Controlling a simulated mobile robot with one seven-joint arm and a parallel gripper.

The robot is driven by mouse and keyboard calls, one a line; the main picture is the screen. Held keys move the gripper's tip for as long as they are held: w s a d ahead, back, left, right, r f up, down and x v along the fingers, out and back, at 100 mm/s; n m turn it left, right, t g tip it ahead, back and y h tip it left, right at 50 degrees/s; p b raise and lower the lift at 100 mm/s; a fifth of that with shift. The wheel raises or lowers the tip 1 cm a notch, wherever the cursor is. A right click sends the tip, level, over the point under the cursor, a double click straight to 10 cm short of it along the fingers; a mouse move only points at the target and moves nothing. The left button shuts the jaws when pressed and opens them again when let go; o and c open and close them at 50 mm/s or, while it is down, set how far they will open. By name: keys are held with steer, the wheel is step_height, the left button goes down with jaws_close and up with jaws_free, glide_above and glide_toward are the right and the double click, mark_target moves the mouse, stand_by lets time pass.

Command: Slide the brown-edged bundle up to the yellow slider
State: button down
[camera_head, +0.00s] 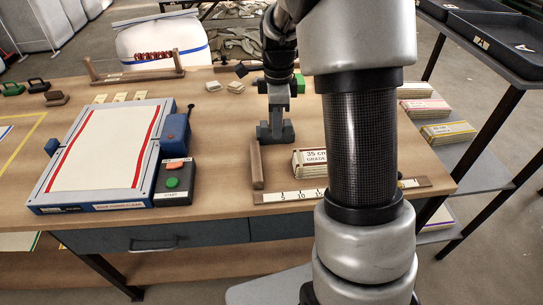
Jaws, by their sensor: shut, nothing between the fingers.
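A bundle of cloth (308,163) with a label reading "35 cm GRADE" in brownish print lies on the table, just behind a ruler strip (285,195). My arm hides its right part. A small dark piece with a hint of yellow, perhaps the yellow slider (401,176), shows at the ruler's right end, just right of my arm; it is too small to be sure. My gripper (276,133) points down, shut and empty, behind and left of the bundle, apart from it in the picture. Its height above the table is hard to tell.
A brown wooden stop bar (257,167) stands at the ruler's left end. A blue-framed board (55,203) and a control box with buttons (173,190) lie to the left. Small tags lie behind. Shelves with more bundles (448,130) stand right.

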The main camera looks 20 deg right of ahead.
mark_target(294, 157)
step_height(294, 157, down, 10)
steer(key=shift+a+r+b, duration=0.15)
steer(key=shift+r+b, duration=0.05)
steer(key=shift+b, duration=0.75)
steer(key=d, duration=0.3)
steer(key=shift+s+f, duration=0.2)
steer(key=shift+s, duration=0.15)
steer(key=shift+s+d, duration=0.15)
steer(key=shift+d, duration=0.2)
steer(key=shift+s+d, duration=0.25)
steer(key=shift+d, duration=0.6)
steer(key=shift+w+a, duration=0.1)
steer(key=shift+a, duration=0.1)
